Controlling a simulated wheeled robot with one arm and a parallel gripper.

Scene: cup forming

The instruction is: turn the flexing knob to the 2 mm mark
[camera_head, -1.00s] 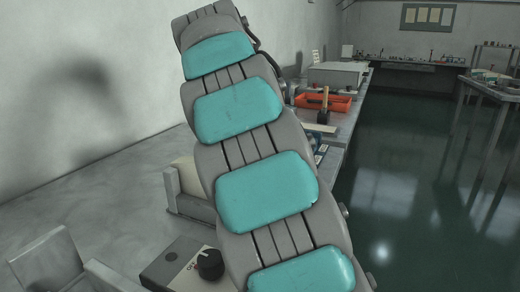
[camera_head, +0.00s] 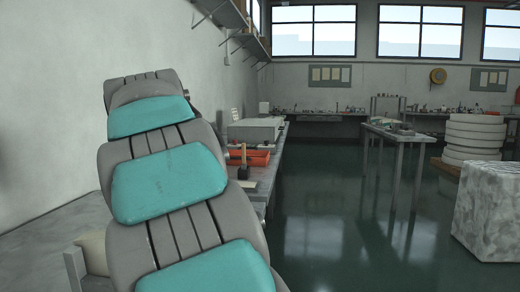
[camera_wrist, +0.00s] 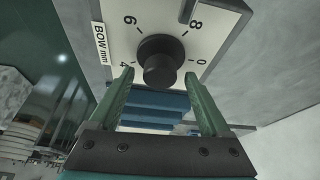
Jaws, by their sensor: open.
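The flexing knob (camera_wrist: 160,58) is round and black, on a pale dial panel (camera_wrist: 205,35) labelled "BOW mm" in the wrist view. The numerals 0, 8, 6 and 4 show around it; I see no 2 mark. I cannot tell where the knob points. My gripper (camera_wrist: 160,80) is open, its two green fingers apart just below the knob in the picture, with nothing held. I cannot tell whether either finger touches the knob. The knob and gripper do not show in the head view, where my grey and teal arm fills the left.
A blue stepped object (camera_wrist: 155,110) shows between the fingers. In the head view, a bench (camera_head: 258,190) along the left wall carries a red tray (camera_head: 258,158) and a grey box (camera_head: 255,130). Open green floor (camera_head: 340,210) lies right; a pale block (camera_head: 490,210) stands there.

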